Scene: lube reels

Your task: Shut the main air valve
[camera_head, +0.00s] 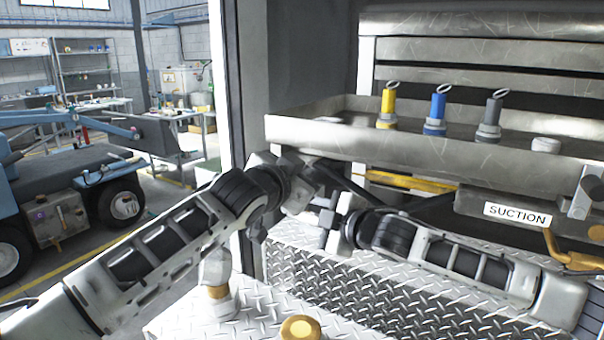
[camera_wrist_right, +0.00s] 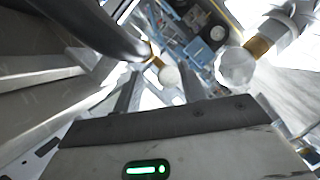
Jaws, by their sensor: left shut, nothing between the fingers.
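I cannot tell which part is the main air valve. A yellow bar (camera_head: 410,182), perhaps a lever, lies under the metal tray, partly behind my arms. A yellow curved handle (camera_head: 565,255) is at the far right below the SUCTION label (camera_head: 517,214). My left gripper (camera_head: 332,176) is shut and empty, left of the yellow bar below the tray's front. My right gripper (camera_head: 333,225) is just below it, over the tread plate. In the right wrist view its fingers (camera_wrist_right: 160,92) stand apart, with a pale knob with a brass collar (camera_wrist_right: 168,72) beyond them.
The metal tray (camera_head: 420,148) holds yellow, blue and grey nozzles (camera_head: 437,110). A pale fitting with a brass collar (camera_head: 217,285) and a brass cap (camera_head: 300,328) stand in front on the tread plate (camera_head: 390,300).

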